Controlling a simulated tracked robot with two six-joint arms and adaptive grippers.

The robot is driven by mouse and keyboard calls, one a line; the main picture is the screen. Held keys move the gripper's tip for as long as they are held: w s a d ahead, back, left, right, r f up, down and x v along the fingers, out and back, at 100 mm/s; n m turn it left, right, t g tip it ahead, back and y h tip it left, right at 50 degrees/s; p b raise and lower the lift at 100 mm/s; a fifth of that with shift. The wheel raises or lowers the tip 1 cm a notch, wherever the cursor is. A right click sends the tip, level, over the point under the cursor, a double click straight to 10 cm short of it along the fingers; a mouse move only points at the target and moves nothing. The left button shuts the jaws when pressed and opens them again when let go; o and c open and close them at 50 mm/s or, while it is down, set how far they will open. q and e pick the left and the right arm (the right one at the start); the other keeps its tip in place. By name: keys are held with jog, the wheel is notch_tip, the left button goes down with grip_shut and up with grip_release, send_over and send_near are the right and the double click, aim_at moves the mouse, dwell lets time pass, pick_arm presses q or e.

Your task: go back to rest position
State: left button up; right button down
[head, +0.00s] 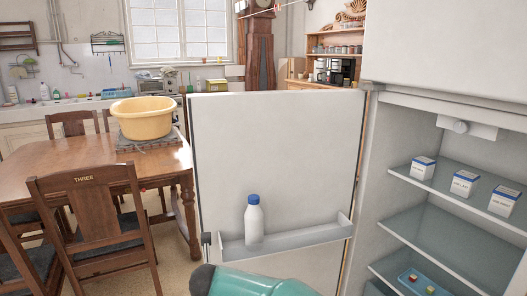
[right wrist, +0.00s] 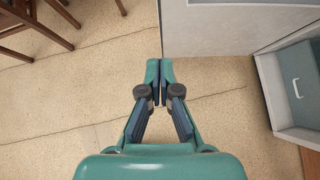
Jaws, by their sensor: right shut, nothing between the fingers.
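My right gripper (right wrist: 159,84) shows in the right wrist view. Its two teal and dark fingers are shut against each other with nothing between them, above the bare floor. The fingertips are close to the lower edge of a pale panel, which looks like the open fridge door. In the head view a teal link of my arm (head: 262,283) shows at the bottom, in front of the door. No left gripper is in either view.
The open fridge door (head: 275,140) holds a white bottle with a blue cap (head: 254,222) on its shelf. Blue-and-white boxes (head: 464,183) stand in the fridge at right. A wooden table (head: 60,165) with a yellow basin (head: 143,118) and chairs (head: 95,225) is at left.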

jog(key=w+d+f+g+h+p, duration=0.1)
jog(key=d+f, duration=0.2)
jog(key=d, duration=0.4)
jog(key=w+d+f+m+h+p, duration=0.1)
jog(key=d+f+p, duration=0.1)
jog(key=d, duration=0.4)
jog(key=w+d+f+g+h+p, duration=0.1)
jog(key=d+f, duration=0.2)
jog(key=d, duration=0.4)
jog(key=s+d+f+n+g+h+p, duration=0.1)
jog(key=s+d+f+n+p, duration=0.1)
jog(key=s+d+f+n, duration=0.25)
jog(key=s+d+f+n+g+p, duration=0.1)
jog(key=s+d+f+n+p, duration=0.1)
jog(key=s+d+f, duration=0.45)
jog(key=s+d+f+n+g+y+p, duration=0.2)
jog(key=s+d+n, duration=0.1)
jog(key=s+n, duration=0.8)
jog(key=s+a+n+g+y, duration=0.1)
jog(key=s+a+n, duration=0.3)
jog(key=s+n, duration=0.2)
jog(key=s+a+r+n+g+y, duration=0.1)
jog(key=s+a+n+y, duration=0.1)
jog(key=s+n, duration=0.5)
jog(key=shift+s+a+n, duration=0.2)
jog(key=shift+a+n, duration=0.55)
jog(key=shift+a, duration=0.1)
